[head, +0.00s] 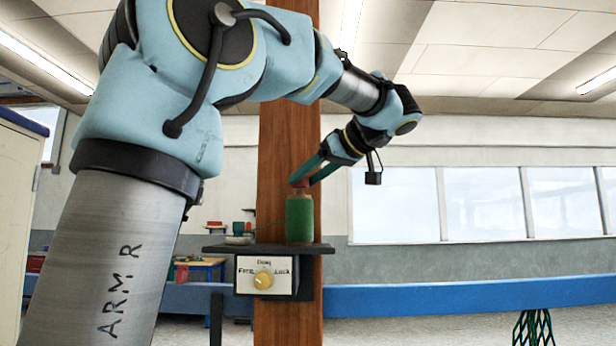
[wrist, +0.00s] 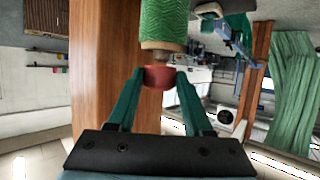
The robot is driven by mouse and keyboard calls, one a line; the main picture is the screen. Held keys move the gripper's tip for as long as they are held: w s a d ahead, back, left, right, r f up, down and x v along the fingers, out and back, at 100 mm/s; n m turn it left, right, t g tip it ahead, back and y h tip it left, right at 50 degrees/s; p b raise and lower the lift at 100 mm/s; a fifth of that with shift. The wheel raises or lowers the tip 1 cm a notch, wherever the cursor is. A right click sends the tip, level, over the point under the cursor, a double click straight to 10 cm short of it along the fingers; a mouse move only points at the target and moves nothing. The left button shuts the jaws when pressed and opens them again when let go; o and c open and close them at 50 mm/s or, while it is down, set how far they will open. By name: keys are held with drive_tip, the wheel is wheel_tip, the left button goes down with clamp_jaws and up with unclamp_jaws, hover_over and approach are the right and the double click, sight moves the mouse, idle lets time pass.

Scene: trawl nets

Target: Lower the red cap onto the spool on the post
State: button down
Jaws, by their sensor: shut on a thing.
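The red cap (wrist: 158,77) is held between the two green fingers of my gripper (wrist: 160,74) in the wrist view. In the head view the cap (head: 301,184) shows small and partly hidden by the fingers, just above the green spool (head: 300,219). The spool stands upright on a dark shelf against the wooden post. In the wrist view the spool (wrist: 163,22) shows its tan end and a narrower greyish-brown part close to the cap. I cannot tell whether the cap touches that part.
The dark shelf (head: 225,248) juts from the wooden post (head: 288,120). A blue rail (head: 450,297) runs across behind. Air to the right of the spool is clear.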

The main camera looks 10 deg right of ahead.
drive_tip(key=shift+f, duration=0.65)
drive_tip(key=shift+c, duration=1.1)
unclamp_jaws()
drive_tip(key=b+v, duration=0.1)
drive_tip(key=v, duration=1)
